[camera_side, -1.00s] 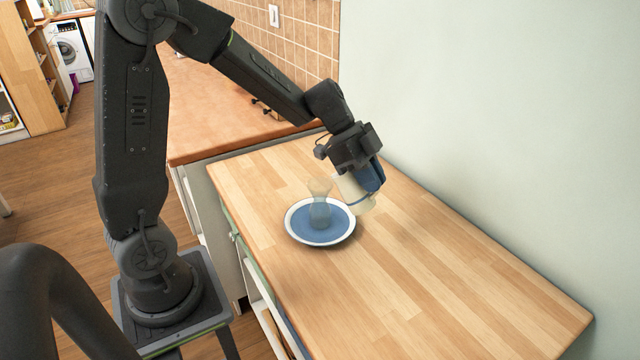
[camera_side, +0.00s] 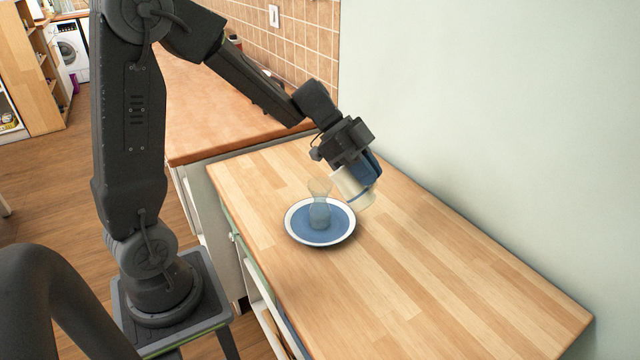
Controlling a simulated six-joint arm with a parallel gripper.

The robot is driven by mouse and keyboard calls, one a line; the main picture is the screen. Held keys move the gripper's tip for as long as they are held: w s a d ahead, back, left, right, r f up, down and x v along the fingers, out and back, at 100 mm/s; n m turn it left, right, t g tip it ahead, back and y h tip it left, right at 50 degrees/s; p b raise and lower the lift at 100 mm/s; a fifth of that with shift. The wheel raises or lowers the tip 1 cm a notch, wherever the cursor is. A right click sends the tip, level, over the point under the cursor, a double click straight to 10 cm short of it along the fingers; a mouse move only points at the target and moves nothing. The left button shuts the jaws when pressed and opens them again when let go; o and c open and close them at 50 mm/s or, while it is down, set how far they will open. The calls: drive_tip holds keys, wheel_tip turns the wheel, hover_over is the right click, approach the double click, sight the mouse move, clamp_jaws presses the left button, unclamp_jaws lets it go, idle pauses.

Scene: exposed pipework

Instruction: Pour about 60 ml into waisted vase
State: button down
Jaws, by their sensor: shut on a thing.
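A see-through waisted vase (camera_side: 319,212) stands upright on a blue plate with a white rim (camera_side: 297,232). Its lower part looks bluish; I cannot tell whether that is liquid or the plate showing through. My gripper (camera_side: 368,172) is shut on a pale cream cup with a blue band (camera_side: 349,190). It holds the cup tilted just right of the vase, with the cup's left edge close to the vase's upper part. I cannot make out a stream or the liquid inside the cup.
The plate stands on a light wooden worktop (camera_side: 440,270), which is clear toward the front right. A pale green wall (camera_side: 480,120) runs along its right side. A reddish-brown counter (camera_side: 215,110) lies behind on the left.

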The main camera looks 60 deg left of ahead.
drive_tip(key=shift+s+a+f+t+h, duration=0.15)
drive_tip(key=shift+a+t+h, duration=0.25)
drive_tip(key=shift+h, duration=0.4)
drive_tip(key=shift+s+a+r+t+h, duration=0.2)
drive_tip(key=shift+a+r+t+h, duration=0.15)
drive_tip(key=shift+r+h, duration=0.35)
idle(0.4)
drive_tip(key=shift+s+a+r+h, duration=0.1)
drive_tip(key=shift+a+r+h, duration=0.05)
drive_tip(key=shift+r+h, duration=0.15)
drive_tip(key=shift+a+r, duration=0.1)
drive_tip(key=shift+a, duration=0.1)
drive_tip(key=shift+s+a+r, duration=0.1)
drive_tip(key=shift+s+a, duration=0.05)
drive_tip(key=shift+s, duration=0.05)
drive_tip(key=shift+t, duration=0.25)
drive_tip(key=shift+s+a+r+h, duration=0.15)
drive_tip(key=shift+a+r+h, duration=0.2)
drive_tip(key=shift+r+h, duration=0.25)
